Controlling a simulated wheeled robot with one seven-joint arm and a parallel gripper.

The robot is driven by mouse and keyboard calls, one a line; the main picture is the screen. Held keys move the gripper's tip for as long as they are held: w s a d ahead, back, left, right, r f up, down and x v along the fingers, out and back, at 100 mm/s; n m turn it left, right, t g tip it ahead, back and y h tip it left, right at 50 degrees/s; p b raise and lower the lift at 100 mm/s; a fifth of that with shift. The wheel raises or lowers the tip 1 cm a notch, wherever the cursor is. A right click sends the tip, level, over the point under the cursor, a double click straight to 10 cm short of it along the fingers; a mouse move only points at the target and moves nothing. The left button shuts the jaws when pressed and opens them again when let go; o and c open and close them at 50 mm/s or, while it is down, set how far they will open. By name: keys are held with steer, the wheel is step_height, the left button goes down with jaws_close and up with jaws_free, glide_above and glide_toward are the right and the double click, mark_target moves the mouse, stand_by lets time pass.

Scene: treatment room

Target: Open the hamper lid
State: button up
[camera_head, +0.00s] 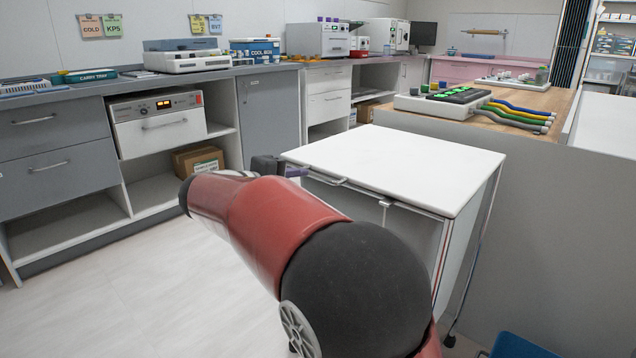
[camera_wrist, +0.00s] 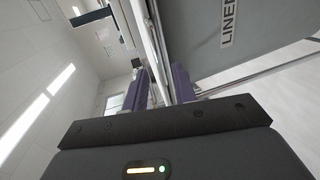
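The hamper is a wheeled white cart whose flat white lid (camera_head: 400,165) lies level and closed on its frame. A thin handle (camera_head: 325,178) runs along the lid's front edge. My gripper (camera_head: 295,171) is at the front left corner of the lid, largely hidden behind my red arm in the head view. In the wrist view its two purple fingers (camera_wrist: 159,88) stand apart, with the thin lid edge or handle running up between them. The grey hamper front with a "LINEN" label (camera_wrist: 226,22) is to their right. Contact with the fingers is not clear.
A counter with drawers (camera_head: 50,140) and open shelves lines the left wall. A grey partition (camera_head: 540,200) stands close on the hamper's right, below a wooden worktop (camera_head: 545,98). A blue object (camera_head: 515,346) is at the bottom right. The floor left of the hamper (camera_head: 130,290) is clear.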

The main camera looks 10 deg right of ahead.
mark_target(317, 177)
steer(key=x, duration=0.7)
steer(key=shift+w+d+r, duration=0.1)
steer(key=shift+w+d, duration=0.05)
steer(key=shift+w, duration=0.2)
jaws_close()
